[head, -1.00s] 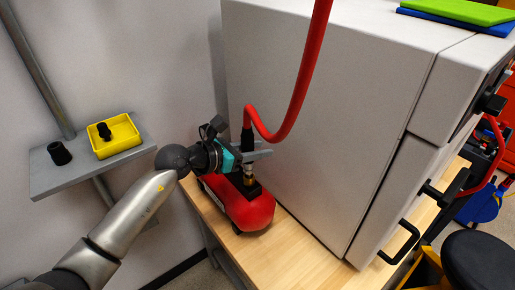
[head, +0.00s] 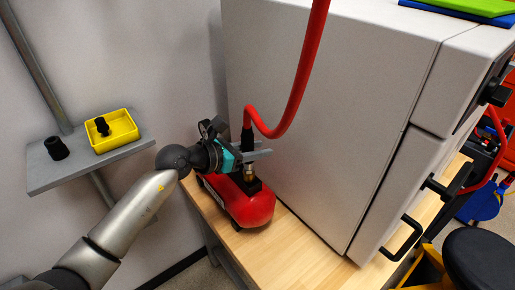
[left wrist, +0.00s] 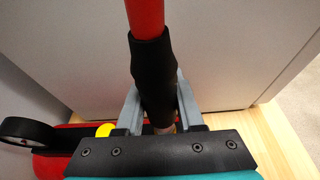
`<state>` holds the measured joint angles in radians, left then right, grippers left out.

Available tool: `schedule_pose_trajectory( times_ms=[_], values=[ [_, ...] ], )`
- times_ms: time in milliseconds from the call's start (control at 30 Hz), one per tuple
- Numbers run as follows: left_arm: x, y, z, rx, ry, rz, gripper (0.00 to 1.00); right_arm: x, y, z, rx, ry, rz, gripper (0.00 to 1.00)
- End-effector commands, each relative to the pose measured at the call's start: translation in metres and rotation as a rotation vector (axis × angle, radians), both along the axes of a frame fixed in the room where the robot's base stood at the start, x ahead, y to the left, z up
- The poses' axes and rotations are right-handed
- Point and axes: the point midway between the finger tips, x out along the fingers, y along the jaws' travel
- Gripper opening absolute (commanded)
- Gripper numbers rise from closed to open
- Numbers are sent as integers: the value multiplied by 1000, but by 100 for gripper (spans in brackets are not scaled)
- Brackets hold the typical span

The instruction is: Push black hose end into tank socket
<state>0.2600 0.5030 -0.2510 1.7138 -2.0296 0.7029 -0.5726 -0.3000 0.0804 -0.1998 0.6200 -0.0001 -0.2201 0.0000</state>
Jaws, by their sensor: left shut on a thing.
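The red tank (head: 251,208) lies on the wooden bench beside the large grey cabinet. Its brass-coloured socket (head: 249,174) stands upright on top, next to a black block. My left gripper (head: 256,156) is right above the socket, shut on the black hose end (head: 248,138). The hose end also shows between the grey fingers in the left wrist view (left wrist: 154,80), roughly upright. My right gripper is not in view.
The red hose (head: 300,85) rises from the hose end in a curve in front of the grey cabinet (head: 320,120). A wall shelf (head: 85,168) at left holds a yellow tray (head: 118,143) and black caps. The bench (head: 300,245) is clear in front of the tank.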

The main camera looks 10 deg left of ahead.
Motion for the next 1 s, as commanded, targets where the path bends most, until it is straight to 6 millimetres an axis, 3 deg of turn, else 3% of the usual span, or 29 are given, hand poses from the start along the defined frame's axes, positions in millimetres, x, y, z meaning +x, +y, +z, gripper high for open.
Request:
schedule_pose_trajectory(
  times_ms=[733,767,1000],
  values=[
    [0,0,3,-1,-1,0,0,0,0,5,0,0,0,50],
    [0,0,3,-1,-1,0,39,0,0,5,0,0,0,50],
    [0,0,2,0,0,0,66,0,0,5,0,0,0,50]
  ],
)
